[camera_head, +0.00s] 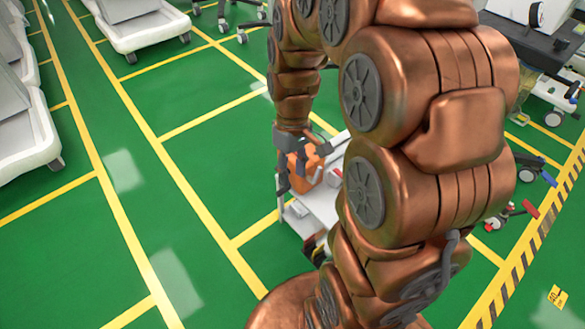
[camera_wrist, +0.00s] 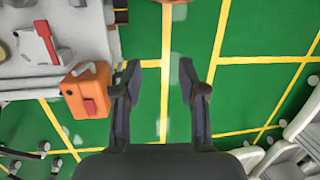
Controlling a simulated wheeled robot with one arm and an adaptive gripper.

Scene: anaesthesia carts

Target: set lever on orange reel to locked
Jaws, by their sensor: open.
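The orange reel (camera_head: 305,158) sits on the corner of a white cart top (camera_head: 322,207), partly hidden by my gripper and arm in the head view. In the wrist view the orange reel (camera_wrist: 84,84) is a boxy orange body at the left, with a red tab (camera_wrist: 90,107) on its face and a grey piece on top. I cannot tell for sure which part is the lever, or its setting. My gripper (camera_wrist: 160,68) is open and empty. Its left finger is right beside the reel; the reel is not between the fingers, and contact is unclear.
A red-and-white item (camera_wrist: 45,45) lies on the cart near the reel. White carts (camera_head: 135,22) stand at the far left and along the left edge. More equipment (camera_head: 545,60) stands at the right. Green floor with yellow lines is open left of my arm.

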